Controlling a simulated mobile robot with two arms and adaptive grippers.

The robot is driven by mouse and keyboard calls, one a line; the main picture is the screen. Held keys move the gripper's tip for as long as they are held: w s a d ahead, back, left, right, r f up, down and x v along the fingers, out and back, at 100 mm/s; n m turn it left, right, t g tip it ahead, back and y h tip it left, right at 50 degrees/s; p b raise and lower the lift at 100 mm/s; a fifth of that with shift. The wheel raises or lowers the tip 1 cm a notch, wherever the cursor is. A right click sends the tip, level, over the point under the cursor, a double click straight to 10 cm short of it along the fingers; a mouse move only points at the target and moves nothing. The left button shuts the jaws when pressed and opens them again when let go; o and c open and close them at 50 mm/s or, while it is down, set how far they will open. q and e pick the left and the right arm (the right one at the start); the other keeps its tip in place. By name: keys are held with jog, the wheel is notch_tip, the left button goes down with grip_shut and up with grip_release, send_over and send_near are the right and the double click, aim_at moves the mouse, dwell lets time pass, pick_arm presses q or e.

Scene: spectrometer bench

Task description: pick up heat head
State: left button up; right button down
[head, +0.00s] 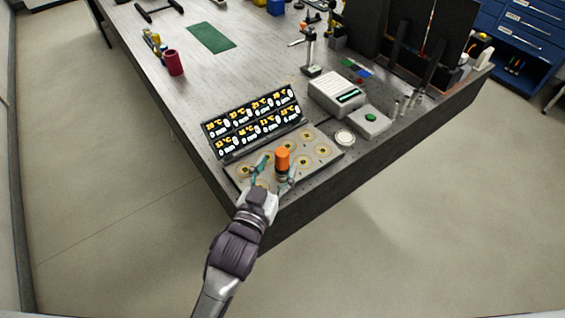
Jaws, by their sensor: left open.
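The heat head seems to be the orange-topped cylinder with a dark lower part (282,158). It stands upright on the grey plate with several ringed round spots (326,162), at the near corner of the bench. My left gripper (273,176) is open, with one finger to the left of the cylinder and one to its right. The cylinder's foot is partly hidden, and I cannot tell whether the fingers touch it. My right gripper is not in view.
A black display panel with yellow and white readouts (254,124) stands directly behind the plate. A small white dish (344,138), a box with a green spot (370,119) and a white instrument (337,95) are to the right. A red cup (174,63) stands far left. The bench's left middle is clear.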

aim_at(280, 158)
pick_arm(q)
jog(key=shift+w+d+r, duration=0.1)
jog(key=shift+w+r, duration=0.05)
jog(key=shift+w, duration=0.2)
jog(key=p+x, duration=0.1)
jog(key=x, duration=0.2)
jog(key=shift+w+p, duration=0.3)
jog(key=shift+p, duration=0.05)
jog(key=shift+w+d, duration=0.15)
jog(key=shift+w, duration=0.3)
jog(key=shift+s, duration=0.1)
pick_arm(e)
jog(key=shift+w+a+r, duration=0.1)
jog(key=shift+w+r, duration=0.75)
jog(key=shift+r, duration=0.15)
pick_arm(q)
jog(key=shift+c, duration=1.4)
jog(key=c, duration=0.8)
grip_shut()
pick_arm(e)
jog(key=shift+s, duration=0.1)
